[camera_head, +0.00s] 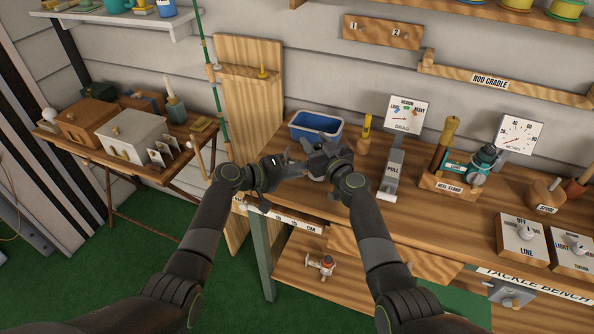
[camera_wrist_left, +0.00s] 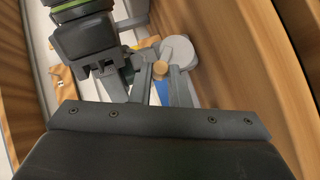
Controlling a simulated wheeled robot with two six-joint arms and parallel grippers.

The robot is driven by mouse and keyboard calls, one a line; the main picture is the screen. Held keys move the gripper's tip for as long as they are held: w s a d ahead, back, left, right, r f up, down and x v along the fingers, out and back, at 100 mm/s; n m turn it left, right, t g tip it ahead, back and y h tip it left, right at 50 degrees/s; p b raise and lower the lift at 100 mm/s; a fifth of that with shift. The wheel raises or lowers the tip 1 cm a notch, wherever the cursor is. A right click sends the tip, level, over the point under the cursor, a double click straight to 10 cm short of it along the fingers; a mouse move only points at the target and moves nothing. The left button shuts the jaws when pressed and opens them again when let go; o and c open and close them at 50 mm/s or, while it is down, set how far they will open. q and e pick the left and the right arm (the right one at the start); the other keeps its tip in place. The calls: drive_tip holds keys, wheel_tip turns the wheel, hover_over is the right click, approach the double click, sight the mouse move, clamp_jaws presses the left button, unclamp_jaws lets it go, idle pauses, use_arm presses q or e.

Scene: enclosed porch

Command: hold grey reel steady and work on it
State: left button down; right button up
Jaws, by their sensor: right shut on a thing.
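The grey reel (camera_head: 316,174) is small and mostly hidden by my grippers in the head view, at the bench's left front. In the left wrist view the reel (camera_wrist_left: 182,50) shows as a rounded grey body with a tan knob (camera_wrist_left: 160,68). My right gripper (camera_head: 316,163) is shut on the reel from the bench side; it also shows at the upper left of the wrist view. My left gripper (camera_head: 290,167) is beside it, its fingers (camera_wrist_left: 160,80) apart with the knob in line between the tips. I cannot tell whether they touch the knob.
A blue bin (camera_head: 316,122) stands just behind the grippers. A pull-scale stand (camera_head: 393,170) and a reel stand (camera_head: 448,184) with a teal reel (camera_head: 468,166) are to the right. A side table (camera_head: 180,150) with boxes is at left. A red-topped item (camera_head: 323,264) sits on the lower shelf.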

use_arm(q)
drive_tip(key=shift+d+r+m+y, duration=0.25)
drive_tip(key=shift+m+y, duration=0.25)
drive_tip(key=shift+y, duration=0.2)
drive_tip(key=c, duration=1.4)
unclamp_jaws()
drive_tip(key=shift+o, duration=0.2)
drive_tip(key=shift+h, duration=0.3)
drive_tip(key=shift+a+f+n+h, duration=0.2)
drive_tip(key=shift+f+n+h, duration=0.1)
drive_tip(key=shift+n, duration=0.1)
drive_tip(key=v, duration=1.2)
